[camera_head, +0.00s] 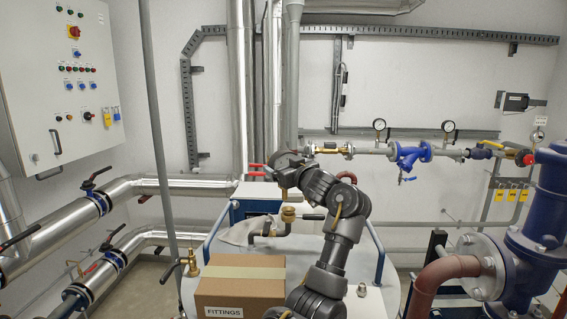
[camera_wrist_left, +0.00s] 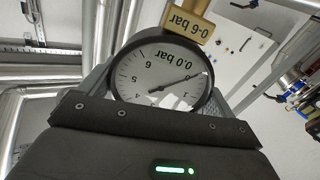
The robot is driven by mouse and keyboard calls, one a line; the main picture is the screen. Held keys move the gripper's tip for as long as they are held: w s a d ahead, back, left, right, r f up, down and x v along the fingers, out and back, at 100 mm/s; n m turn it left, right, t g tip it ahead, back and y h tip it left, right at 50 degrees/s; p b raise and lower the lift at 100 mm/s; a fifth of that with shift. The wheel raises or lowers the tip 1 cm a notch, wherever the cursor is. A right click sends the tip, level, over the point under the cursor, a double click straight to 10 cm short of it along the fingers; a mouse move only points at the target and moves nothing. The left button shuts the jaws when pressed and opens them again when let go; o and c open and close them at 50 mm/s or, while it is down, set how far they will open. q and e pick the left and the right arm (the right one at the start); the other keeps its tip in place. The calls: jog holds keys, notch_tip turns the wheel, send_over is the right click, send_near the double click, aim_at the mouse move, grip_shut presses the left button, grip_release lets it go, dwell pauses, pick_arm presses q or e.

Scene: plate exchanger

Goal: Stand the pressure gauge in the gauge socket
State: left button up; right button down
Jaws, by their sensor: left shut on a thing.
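My left gripper (camera_head: 284,174) is at the middle of the head view, above the white cart top. It is shut on the pressure gauge (camera_wrist_left: 160,78), which sits between the fingers in the left wrist view. The gauge has a round white dial with a dark rim, and its lettering appears upside down there. A brass block (camera_wrist_left: 187,18) marked 0-6 bar shows at the dial's lower side. In the head view the gauge is mostly hidden by the gripper. A brass fitting (camera_head: 289,214), apparently the gauge socket, stands below the gripper; contact cannot be told. My right gripper is out of view.
A cardboard FITTINGS box (camera_head: 241,291) stands at the cart's front, with a brass fitting (camera_head: 192,264) to its left. A grey cloth (camera_head: 238,233) lies behind the box. Blue cart rails (camera_head: 379,256) flank the top. A pipe with two gauges (camera_head: 379,125) runs along the back wall.

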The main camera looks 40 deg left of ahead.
pick_arm(q)
jog(key=w+f, duration=0.2)
jog(key=w, duration=0.1)
jog(key=shift+d, duration=0.1)
jog(key=shift+s+f, duration=0.2)
jog(key=shift+s, duration=0.3)
jog(key=shift+s+f, duration=0.45)
jog(key=shift+f, duration=0.05)
jog(key=shift+w+f, duration=0.2)
jog(key=shift+f, duration=0.1)
jog(key=shift+w+f, duration=0.1)
jog(key=shift+f, duration=0.2)
jog(key=shift+s+d+f+b, duration=0.1)
jog(key=shift+s+f+b, duration=0.1)
jog(key=shift+f+b, duration=0.15)
jog(key=shift+f, duration=0.2)
jog(key=shift+f+b, duration=0.3)
jog(key=shift+f, duration=0.1)
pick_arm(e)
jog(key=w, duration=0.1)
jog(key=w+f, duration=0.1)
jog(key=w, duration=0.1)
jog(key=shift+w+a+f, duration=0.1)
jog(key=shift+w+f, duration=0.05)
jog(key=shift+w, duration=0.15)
pick_arm(q)
jog(key=shift+f, duration=0.15)
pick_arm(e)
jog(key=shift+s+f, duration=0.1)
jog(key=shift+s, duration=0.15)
